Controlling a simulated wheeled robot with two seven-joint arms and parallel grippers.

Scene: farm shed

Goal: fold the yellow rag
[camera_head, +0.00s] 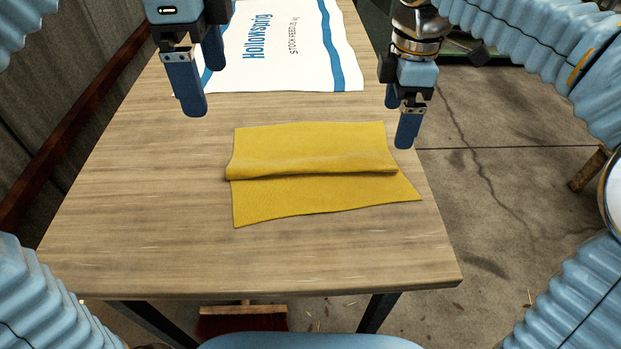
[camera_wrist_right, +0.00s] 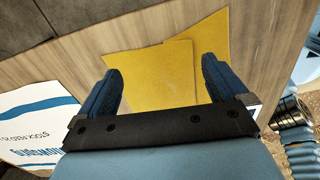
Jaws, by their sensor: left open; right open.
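The yellow rag (camera_head: 315,160) lies on the wooden table, partly folded. Its far part is doubled over toward me, with a rounded fold edge across the middle, and a single layer shows along the near side. It also shows in the right wrist view (camera_wrist_right: 150,75), between and beyond the fingers. My left gripper (camera_head: 203,80) is open and empty, above the table beyond the rag's far left corner. My right gripper (camera_head: 398,115) is open and empty, near the rag's far right corner; in its wrist view the two fingers (camera_wrist_right: 160,85) stand wide apart.
The wooden table (camera_head: 130,220) has bare room left of and in front of the rag. A white sack with blue print (camera_head: 300,45) lies flat at the far end, also in the wrist view (camera_wrist_right: 35,115). A red brush head (camera_head: 240,320) is on the floor below the near edge.

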